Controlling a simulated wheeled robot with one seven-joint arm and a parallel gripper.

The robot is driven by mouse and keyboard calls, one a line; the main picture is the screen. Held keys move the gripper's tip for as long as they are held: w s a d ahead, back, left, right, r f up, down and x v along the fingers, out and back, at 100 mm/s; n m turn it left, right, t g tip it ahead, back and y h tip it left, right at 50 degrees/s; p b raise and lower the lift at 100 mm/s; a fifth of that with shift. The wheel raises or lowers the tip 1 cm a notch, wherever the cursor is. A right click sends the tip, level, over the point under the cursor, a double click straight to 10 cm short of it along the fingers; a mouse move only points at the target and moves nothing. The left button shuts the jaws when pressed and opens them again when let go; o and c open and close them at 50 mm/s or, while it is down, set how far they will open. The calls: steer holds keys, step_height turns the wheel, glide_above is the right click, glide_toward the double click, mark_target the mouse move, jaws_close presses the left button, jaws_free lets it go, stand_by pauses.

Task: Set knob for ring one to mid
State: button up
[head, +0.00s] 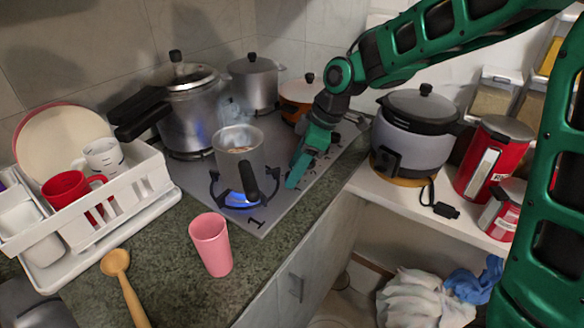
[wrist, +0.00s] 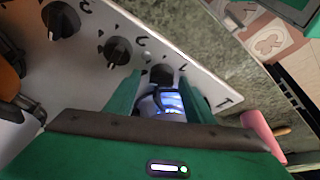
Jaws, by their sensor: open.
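The grey cooktop (head: 275,208) stands on the counter, with a blue flame (head: 240,200) burning under a small steaming pot (head: 240,160) on the front ring. A "1" is printed near that corner. My gripper (head: 293,180) is low over the right edge of the cooktop, pointing down. In the wrist view its two green fingers (wrist: 158,84) are apart, with a black knob (wrist: 161,73) between and just beyond their tips. I cannot tell whether they touch it. Two more black knobs (wrist: 117,50) (wrist: 61,19) lie along the row. The near knob's setting is not readable.
A pink cup (head: 211,245) stands on the counter in front of the cooktop. A rice cooker (head: 412,135) is at the right, a pressure cooker (head: 188,110) and pot (head: 253,82) behind. A white dish rack (head: 95,235) is at the left.

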steer(key=c, duration=1.1)
steer(key=shift+o, duration=0.2)
steer(key=shift+a+r, duration=0.1)
steer(key=shift+a, duration=0.1)
steer(key=shift+d, duration=0.15)
steer(key=shift+m, duration=0.3)
steer(key=m+t, duration=0.1)
steer(key=m, duration=0.2)
steer(key=m+t+h, duration=0.1)
steer(key=m, duration=0.2)
steer(key=shift+d+m+t, duration=0.1)
steer(key=shift+m+t, duration=0.2)
steer(key=shift+m, duration=0.3)
